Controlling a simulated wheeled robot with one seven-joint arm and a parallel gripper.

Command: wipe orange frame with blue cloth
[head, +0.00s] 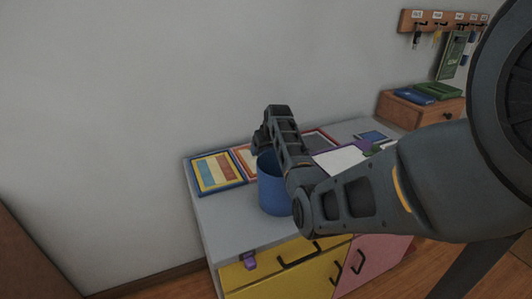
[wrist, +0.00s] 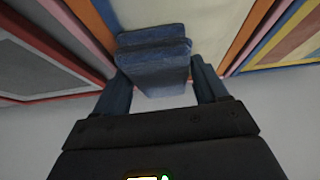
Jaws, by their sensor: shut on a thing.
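The orange frame (head: 243,158) lies on the grey cabinet top near the wall, partly hidden by my gripper and a blue container in the head view. In the wrist view, its orange edge (wrist: 243,35) and pale picture show behind the cloth. The blue cloth (wrist: 155,62) is a folded block between my fingers. My gripper (wrist: 160,82) is shut on it, over the orange frame's pale picture. I cannot tell whether the cloth touches the frame. In the head view my gripper (head: 262,140) is above the frame, and the cloth cannot be made out there.
A blue-edged frame with a striped picture (head: 217,172) lies to the left, and a red-edged frame (head: 321,139) to the right. The blue container (head: 272,190) stands close in front, under my arm. A white sheet (head: 340,158) lies right of my wrist.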

